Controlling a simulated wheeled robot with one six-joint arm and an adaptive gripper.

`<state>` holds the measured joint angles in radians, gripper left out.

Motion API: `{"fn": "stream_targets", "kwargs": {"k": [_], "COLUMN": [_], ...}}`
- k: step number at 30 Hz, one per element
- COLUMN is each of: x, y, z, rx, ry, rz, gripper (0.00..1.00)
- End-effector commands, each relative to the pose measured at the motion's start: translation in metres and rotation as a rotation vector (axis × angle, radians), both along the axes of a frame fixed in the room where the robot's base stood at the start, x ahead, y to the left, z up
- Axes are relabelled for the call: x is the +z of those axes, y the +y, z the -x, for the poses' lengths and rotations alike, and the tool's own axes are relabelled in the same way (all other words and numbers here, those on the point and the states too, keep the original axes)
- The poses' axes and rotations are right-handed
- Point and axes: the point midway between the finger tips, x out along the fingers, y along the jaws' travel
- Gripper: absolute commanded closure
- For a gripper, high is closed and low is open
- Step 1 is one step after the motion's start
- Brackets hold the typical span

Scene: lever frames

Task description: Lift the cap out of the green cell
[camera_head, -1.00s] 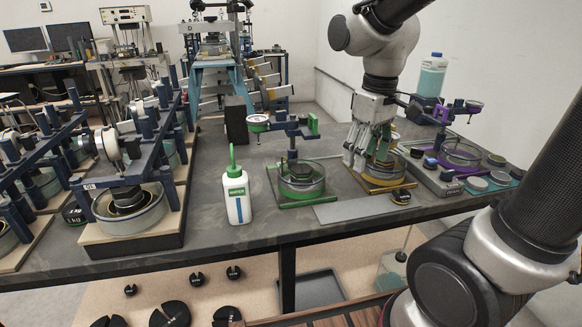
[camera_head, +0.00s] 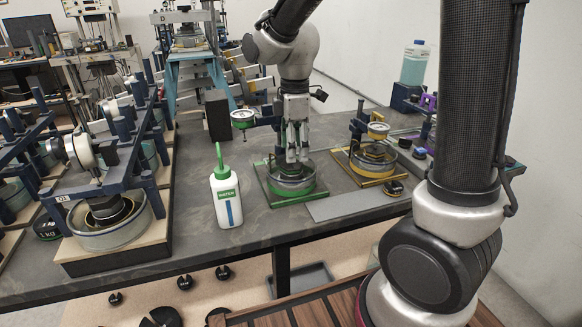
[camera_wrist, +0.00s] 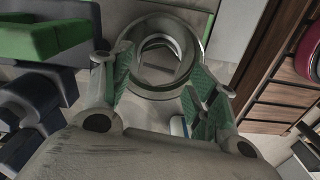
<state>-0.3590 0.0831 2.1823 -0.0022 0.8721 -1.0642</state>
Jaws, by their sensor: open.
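The green cell (camera_head: 291,183) is a round metal ring on a green base, left of the yellow cell in the head view. My gripper (camera_head: 291,158) points down over its middle, fingers at about rim height. The fingers hide most of the cell's centre, so I cannot make out the cap there. In the wrist view my gripper (camera_wrist: 162,75) is open, its teal pads spread wide. A metal ring (camera_wrist: 200,20) shows just beyond the fingertips. Nothing is held between the pads. Whether the fingers touch anything is unclear.
A dark post with a dial gauge (camera_head: 243,118) stands close behind the cell, left of my gripper. The yellow cell (camera_head: 372,160) is to the right. A white bottle (camera_head: 226,198) with green spout stands left. A grey plate (camera_head: 348,204) lies flat in front.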

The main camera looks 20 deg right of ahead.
Motion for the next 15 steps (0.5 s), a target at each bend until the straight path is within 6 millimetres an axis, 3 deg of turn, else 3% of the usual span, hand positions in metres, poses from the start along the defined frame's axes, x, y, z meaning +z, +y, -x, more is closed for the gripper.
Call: {"fn": "stream_targets", "kwargs": {"k": [6,15], "x": [-0.034,-0.040], "y": [0.000,0.000], "z": [0.001,0.000], "rx": [-0.001,-0.002], "ry": [0.004,0.001], "rz": [0.001,0.000], "gripper": [0.41,0.41]}}
